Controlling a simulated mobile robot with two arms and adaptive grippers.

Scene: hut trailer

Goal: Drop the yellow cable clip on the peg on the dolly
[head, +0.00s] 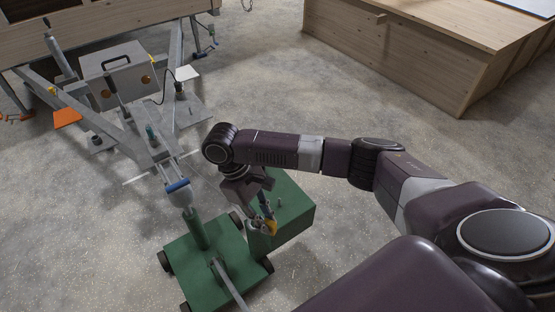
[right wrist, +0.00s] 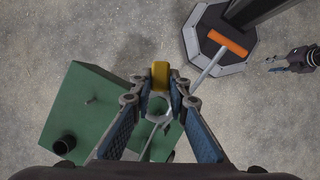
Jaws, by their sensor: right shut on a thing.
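My right gripper (head: 268,222) is shut on the yellow cable clip (head: 272,228), above the green dolly (head: 190,268). In the right wrist view, the clip (right wrist: 160,75) sits between the fingertips (right wrist: 160,88). A short thin upright peg (head: 281,202) stands on the dolly's green box (head: 301,220). In the right wrist view, this peg (right wrist: 90,101) is left of the clip, apart from it. My left gripper is outside the head view; a dark part at the right edge of the right wrist view (right wrist: 303,58) looks like it, its jaws unclear.
A grey trailer frame (head: 110,130) with a metal box (head: 115,72) stands at the left. The dolly's grey bar (head: 228,285) has an orange handle (right wrist: 228,42). A wooden box (head: 400,60) stands at the back right. The floor right of the dolly is clear.

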